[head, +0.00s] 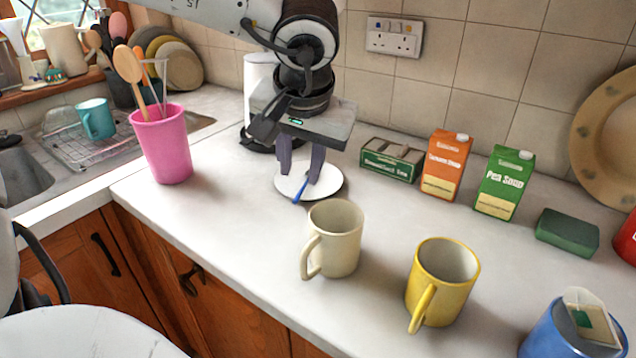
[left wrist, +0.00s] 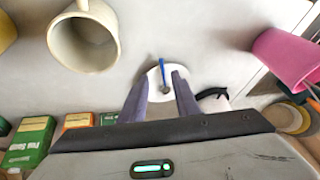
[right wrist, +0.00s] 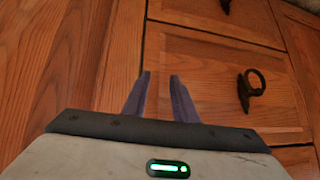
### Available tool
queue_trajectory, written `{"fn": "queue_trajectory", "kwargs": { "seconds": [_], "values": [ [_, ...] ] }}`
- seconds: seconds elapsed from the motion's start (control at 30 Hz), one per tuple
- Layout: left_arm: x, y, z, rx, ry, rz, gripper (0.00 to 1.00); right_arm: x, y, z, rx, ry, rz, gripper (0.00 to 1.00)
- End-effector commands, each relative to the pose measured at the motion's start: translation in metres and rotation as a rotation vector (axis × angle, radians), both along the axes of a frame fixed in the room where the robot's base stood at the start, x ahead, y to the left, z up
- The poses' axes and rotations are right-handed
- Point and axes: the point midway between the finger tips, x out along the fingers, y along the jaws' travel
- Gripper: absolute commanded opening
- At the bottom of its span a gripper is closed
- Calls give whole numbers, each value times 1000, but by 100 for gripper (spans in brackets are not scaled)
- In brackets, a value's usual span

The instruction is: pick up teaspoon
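The teaspoon (head: 299,190), with a blue handle, lies on a round white saucer (head: 330,186) on the worktop. Its bowl is partly hidden by my gripper in the head view. My left gripper (head: 299,178) is above the saucer, fingers pointing down on either side of the spoon. In the left wrist view the teaspoon (left wrist: 162,68) shows between the open fingertips (left wrist: 162,76), and the gap beside each finger looks empty. I cannot tell how far above the spoon the tips are. My right gripper (right wrist: 160,78) is open and empty, facing wooden cupboard fronts.
A cream mug (head: 336,240) stands just in front of the saucer, a yellow mug (head: 442,280) farther right. A pink utensil pot (head: 163,150) is at the left. A green box (head: 391,160) and soup cartons (head: 446,165) line the tiled wall. The worktop's front edge left of the cream mug is clear.

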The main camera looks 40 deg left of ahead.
Motion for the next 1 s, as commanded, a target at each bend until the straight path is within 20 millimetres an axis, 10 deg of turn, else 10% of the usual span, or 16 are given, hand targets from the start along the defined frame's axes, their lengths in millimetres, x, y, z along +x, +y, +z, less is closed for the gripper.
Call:
{"fn": "queue_trajectory", "kwargs": {
  "seconds": [0.63, 1.0],
  "values": [
    [19, 28, -74, -4, 3, 2, 29, -4, -2, -4, -3, 10, -4, 26],
    [21, 31, -81, -3, 0, 1, 22, -1, -3, -3, -3, 6, -6, 26]
  ]
}}
